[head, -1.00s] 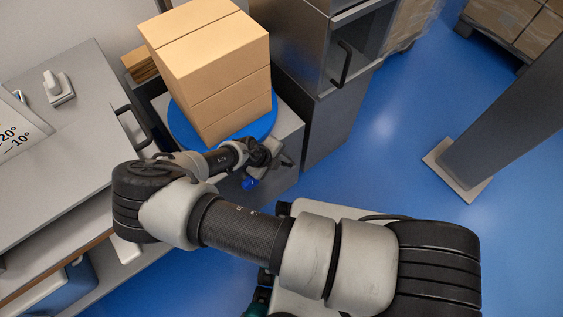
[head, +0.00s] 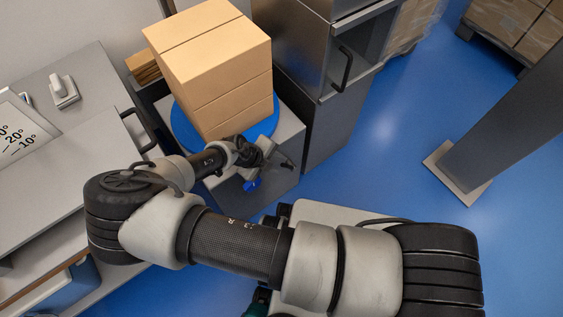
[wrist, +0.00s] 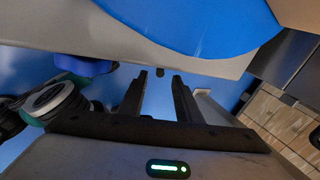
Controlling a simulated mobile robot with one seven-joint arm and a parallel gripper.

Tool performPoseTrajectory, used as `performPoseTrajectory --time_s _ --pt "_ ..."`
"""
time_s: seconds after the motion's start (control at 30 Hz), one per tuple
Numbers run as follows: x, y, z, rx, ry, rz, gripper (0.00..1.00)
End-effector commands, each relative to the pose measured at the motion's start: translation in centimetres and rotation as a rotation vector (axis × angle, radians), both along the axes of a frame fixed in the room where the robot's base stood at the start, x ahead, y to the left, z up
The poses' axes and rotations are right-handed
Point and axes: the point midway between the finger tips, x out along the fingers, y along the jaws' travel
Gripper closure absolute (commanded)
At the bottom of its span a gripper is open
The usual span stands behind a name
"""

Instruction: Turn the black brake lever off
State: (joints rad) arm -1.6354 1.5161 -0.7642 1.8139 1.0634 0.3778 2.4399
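My gripper (wrist: 165,78) shows in the wrist view with its two dark fingers apart and nothing between them. A small black piece (wrist: 160,71), which looks like the end of the brake lever, shows just ahead of the fingertips at the edge of the grey stand; I see no contact. In the head view my gripper (head: 258,155) is at the front of the stand (head: 291,128), below the blue turntable (head: 268,124), and its fingers are hard to make out. My own wrist hides most of the lever there, so its angle cannot be told.
Stacked cardboard boxes (head: 215,75) stand on the turntable. A blue knob-like part (head: 251,185) is close to my gripper. A steel cabinet (head: 335,125) stands right of the stand, and a grey counter (head: 60,160) is at left. Blue floor is clear at right, up to a post (head: 500,125).

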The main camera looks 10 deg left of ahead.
Motion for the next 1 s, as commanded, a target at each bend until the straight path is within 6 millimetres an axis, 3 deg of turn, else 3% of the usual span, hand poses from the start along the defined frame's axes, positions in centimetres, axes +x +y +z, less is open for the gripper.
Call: performPoseTrajectory --time_s 0.03,0.2,0.4,0.6,0.9,1.0 --pt "-0.5 0.6 1.5 0.002 -0.001 0.003 0.69" --pt "-2.1 2.0 5.2 0.002 -0.001 0.004 0.69" --pt "-3.6 3.1 8.3 0.001 0.000 0.000 0.69" --pt "-4.3 3.6 9.7 -0.001 0.000 -0.002 0.69" --pt "-4.4 3.7 9.8 -0.001 0.000 -0.002 0.69" --pt "-4.2 3.5 9.8 -0.003 0.006 -0.002 0.84"
